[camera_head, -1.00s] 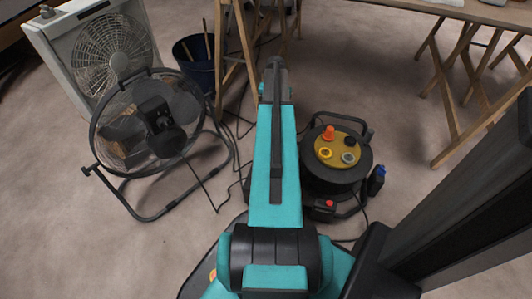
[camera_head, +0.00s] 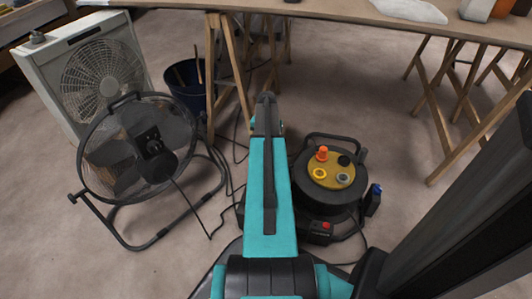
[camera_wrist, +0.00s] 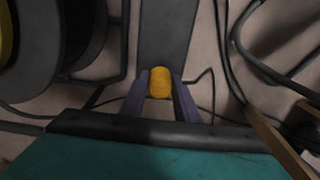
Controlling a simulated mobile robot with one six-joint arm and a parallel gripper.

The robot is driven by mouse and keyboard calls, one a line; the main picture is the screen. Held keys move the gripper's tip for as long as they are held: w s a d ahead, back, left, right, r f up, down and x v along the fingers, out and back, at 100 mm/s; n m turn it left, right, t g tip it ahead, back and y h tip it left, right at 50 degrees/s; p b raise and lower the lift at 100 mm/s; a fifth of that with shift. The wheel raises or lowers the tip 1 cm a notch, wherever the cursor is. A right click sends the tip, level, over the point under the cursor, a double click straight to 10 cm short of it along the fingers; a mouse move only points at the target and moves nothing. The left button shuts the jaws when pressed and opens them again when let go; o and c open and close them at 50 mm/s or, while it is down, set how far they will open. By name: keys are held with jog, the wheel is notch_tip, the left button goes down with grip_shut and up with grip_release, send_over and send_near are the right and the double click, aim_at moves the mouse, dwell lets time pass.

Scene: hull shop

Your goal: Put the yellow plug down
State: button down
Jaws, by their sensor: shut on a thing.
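My gripper (camera_wrist: 160,92) is shut on the yellow plug (camera_wrist: 160,82) in the wrist view. The plug is a short, rounded yellow piece between two dark fingertips, held over the floor area. In the head view my own teal arm hides the gripper and the plug. The black cable reel (camera_head: 308,203) stands right of my arm. Its yellow face (camera_head: 328,172) carries an orange plug (camera_head: 322,153), a yellow ring-shaped socket (camera_head: 319,174), a grey one (camera_head: 343,179) and a black one (camera_head: 344,160). The reel's edge also shows at left in the wrist view (camera_wrist: 100,30).
A black round fan (camera_head: 142,155) and a white box fan (camera_head: 60,75) stand at left. A dark blue bucket (camera_head: 187,88) is behind. A trestle table (camera_head: 340,15) spans the back. Cables cross the floor. Bare floor (camera_head: 430,215) lies at right.

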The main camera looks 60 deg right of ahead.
jog(key=shift+f+b, duration=0.75)
jog(key=shift+f, duration=1.2)
jog(key=shift+f, duration=0.25)
jog(key=c, duration=1.4)
grip_release()
jog(key=shift+o, duration=0.2)
jog(key=shift+r, duration=0.1)
notch_tip(320, 180, up, 12)
jog(key=p, duration=0.5)
jog(key=shift+r+p, duration=0.15)
jog(key=shift+p, duration=0.25)
